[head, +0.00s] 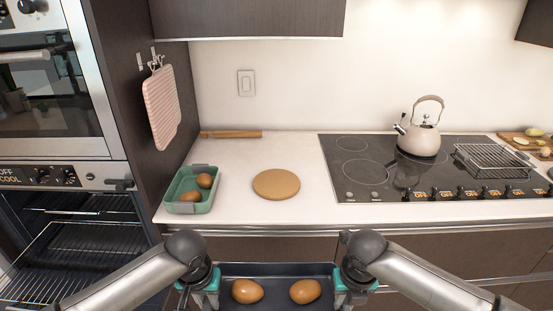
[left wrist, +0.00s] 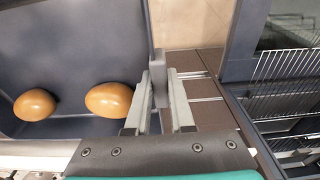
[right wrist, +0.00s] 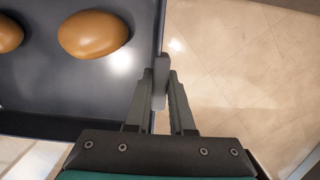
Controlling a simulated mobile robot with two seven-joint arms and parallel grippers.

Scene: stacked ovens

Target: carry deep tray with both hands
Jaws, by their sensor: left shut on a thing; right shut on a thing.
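The dark deep tray (head: 276,270) is at the bottom centre of the head view, held in front of the counter between my two grippers. Two brown rounded items (head: 247,291) (head: 305,291), like bread rolls or potatoes, lie apart inside it. My left gripper (head: 212,284) is shut on the tray's left side; in the left wrist view its fingers (left wrist: 160,100) pinch the rim. My right gripper (head: 341,284) is shut on the tray's right side; in the right wrist view its fingers (right wrist: 160,95) pinch the rim. The tray's near edge is cut off in the head view.
On the left, the lower oven (head: 70,235) is open with wire racks inside. The counter's front middle is clear.

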